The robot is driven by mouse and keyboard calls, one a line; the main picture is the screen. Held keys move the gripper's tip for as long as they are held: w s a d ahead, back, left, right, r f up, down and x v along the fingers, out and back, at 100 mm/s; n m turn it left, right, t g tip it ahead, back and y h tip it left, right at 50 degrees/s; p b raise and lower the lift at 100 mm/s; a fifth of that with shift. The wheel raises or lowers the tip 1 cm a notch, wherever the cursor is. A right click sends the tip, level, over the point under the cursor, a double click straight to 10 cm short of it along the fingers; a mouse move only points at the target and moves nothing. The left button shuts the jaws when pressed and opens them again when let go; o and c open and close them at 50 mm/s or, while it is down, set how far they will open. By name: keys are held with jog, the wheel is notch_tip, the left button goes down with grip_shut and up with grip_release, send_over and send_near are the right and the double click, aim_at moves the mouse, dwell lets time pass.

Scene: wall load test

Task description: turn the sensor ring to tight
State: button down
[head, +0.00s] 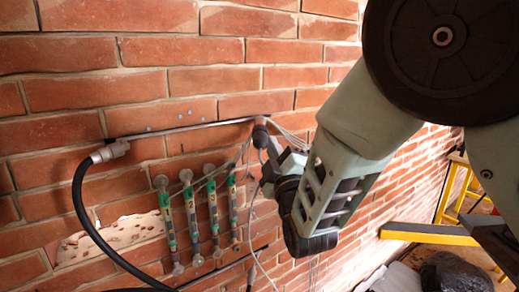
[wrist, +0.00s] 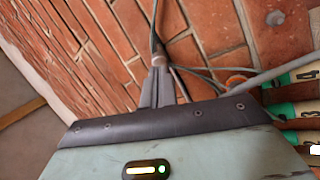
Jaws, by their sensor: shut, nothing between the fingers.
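My gripper (wrist: 159,58) is shut and empty in the wrist view, its fingertips pointing at the brick wall close to a thin cable. In the head view my gripper (head: 272,150) is partly hidden by my own arm, near the right end of a metal bar on the wall. A dark rounded fitting (head: 260,134) sits at that bar end, beside the gripper. An orange-brown round part (wrist: 238,80) shows right of the fingers in the wrist view, apart from them. It may be the sensor ring; I cannot tell for sure, nor read any tight mark.
Several green gauges (head: 190,205) hang upright on the wall, with loose cables around them. A black hose (head: 80,205) joins the bar's left end through a grey fitting (head: 110,151). A yellow beam (head: 428,234) and a black bag (head: 455,270) are at the lower right.

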jog(key=shift+a+f+b, duration=0.2)
jog(key=shift+a+b, duration=0.05)
jog(key=shift+b, duration=0.2)
jog(key=s+f+b, duration=0.2)
jog(key=s+b, duration=0.1)
jog(key=s, duration=0.2)
jog(key=shift+s+d+f, duration=0.15)
jog(key=shift+s+d, duration=0.1)
jog(key=shift+d, duration=0.2)
dwell(0.4)
